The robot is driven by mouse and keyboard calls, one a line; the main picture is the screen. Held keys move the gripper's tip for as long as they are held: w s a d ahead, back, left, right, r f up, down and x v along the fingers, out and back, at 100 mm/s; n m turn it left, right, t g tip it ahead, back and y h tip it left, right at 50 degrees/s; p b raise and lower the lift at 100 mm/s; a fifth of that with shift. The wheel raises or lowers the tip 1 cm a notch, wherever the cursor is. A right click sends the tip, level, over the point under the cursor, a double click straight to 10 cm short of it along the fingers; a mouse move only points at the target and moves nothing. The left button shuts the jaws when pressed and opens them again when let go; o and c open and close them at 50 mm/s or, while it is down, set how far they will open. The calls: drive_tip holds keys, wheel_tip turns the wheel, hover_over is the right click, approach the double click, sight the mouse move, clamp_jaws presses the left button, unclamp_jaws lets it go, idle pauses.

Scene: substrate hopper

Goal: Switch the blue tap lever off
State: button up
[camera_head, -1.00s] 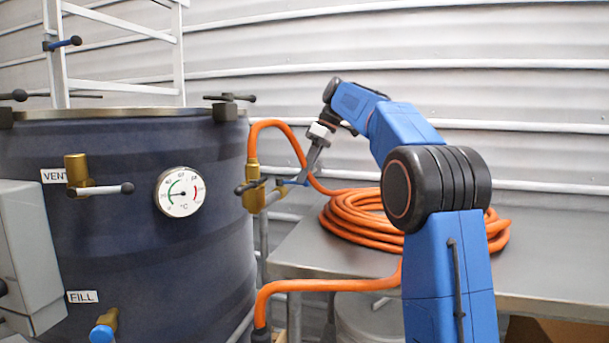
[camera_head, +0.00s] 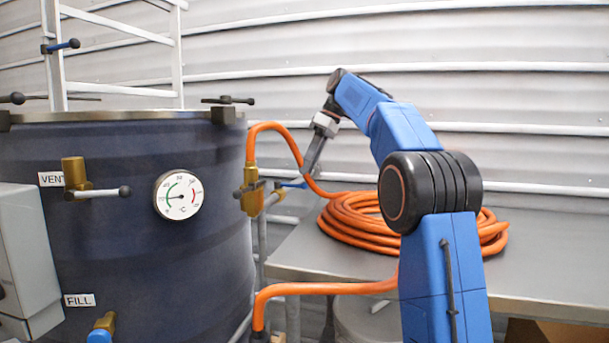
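The blue tap lever (camera_head: 291,184) shows as a thin blue bar pointing right from a brass tap (camera_head: 252,192) beside the dark tank. The orange hose runs into the top of this tap. My gripper (camera_head: 308,170) hangs tilted just above the outer end of the lever, with its fingers pointing down and slightly left. It is seen from the side, so I cannot tell whether the fingers are open or touch the lever. Part of the lever's outer end is hidden by the hose or gripper.
The dark tank (camera_head: 130,245) with a dial gauge (camera_head: 178,195) fills the left. A vent tap (camera_head: 78,182) and a fill tap (camera_head: 102,329) stick out from it. A coiled orange hose (camera_head: 355,222) lies on the grey table (camera_head: 310,262) below my arm. A corrugated wall stands behind.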

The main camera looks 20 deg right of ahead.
drive_tip(key=shift+v, duration=1.8)
